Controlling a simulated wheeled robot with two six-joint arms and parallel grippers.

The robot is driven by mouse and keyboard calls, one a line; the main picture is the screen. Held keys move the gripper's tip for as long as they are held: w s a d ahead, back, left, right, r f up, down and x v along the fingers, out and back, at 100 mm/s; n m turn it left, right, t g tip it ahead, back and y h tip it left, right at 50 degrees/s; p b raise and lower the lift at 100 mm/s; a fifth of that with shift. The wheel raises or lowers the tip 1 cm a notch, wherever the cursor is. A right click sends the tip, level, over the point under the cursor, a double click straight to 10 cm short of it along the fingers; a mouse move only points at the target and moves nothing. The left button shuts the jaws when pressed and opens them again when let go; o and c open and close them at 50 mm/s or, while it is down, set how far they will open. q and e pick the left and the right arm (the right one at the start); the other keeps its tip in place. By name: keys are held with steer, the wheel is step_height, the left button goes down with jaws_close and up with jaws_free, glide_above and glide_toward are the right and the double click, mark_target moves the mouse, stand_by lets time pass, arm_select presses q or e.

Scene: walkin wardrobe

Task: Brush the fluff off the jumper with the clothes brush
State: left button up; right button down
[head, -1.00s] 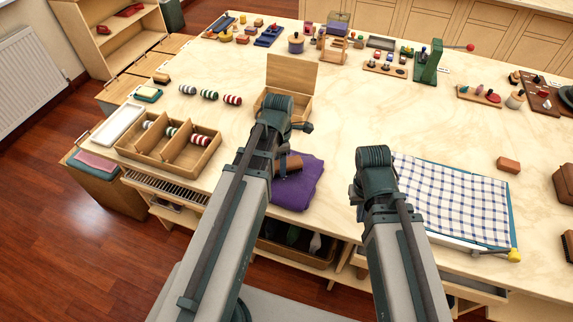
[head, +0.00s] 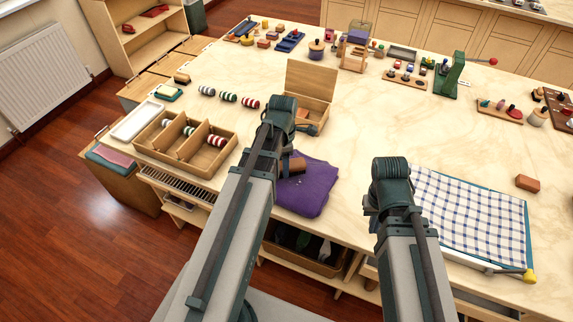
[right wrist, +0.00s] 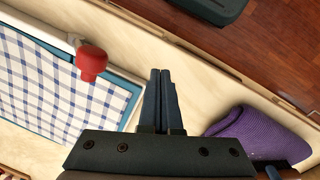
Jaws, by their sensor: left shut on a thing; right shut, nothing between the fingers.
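The purple jumper (head: 312,192) lies folded on the table near its front edge. It also shows at the right of the right wrist view (right wrist: 262,134). The brown clothes brush (head: 296,165) is over the jumper's far left part; I cannot tell if it touches the cloth. My left gripper (head: 281,164) is shut on the brush, its fingers mostly hidden by my left arm. My right gripper (right wrist: 160,95) is shut and empty, between the jumper and the checked cloth. In the head view its fingers are hidden behind my arm.
A checked cloth (head: 470,210) on a board lies right of my right arm. A red knob (right wrist: 92,62) stands beside it in the right wrist view. A divided wooden tray (head: 222,157) and an open wooden box (head: 312,78) lie left and behind. The table's middle is clear.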

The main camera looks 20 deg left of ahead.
arm_select(q)
steer(key=shift+w+a, duration=0.15)
steer(key=shift+a, duration=0.8)
steer(key=shift+w+a, duration=0.1)
steer(key=shift+a, duration=0.8)
arm_select(e)
steer(key=shift+a, duration=0.1)
arm_select(q)
steer(key=shift+d, duration=0.1)
arm_select(e)
steer(key=shift+r, duration=0.1)
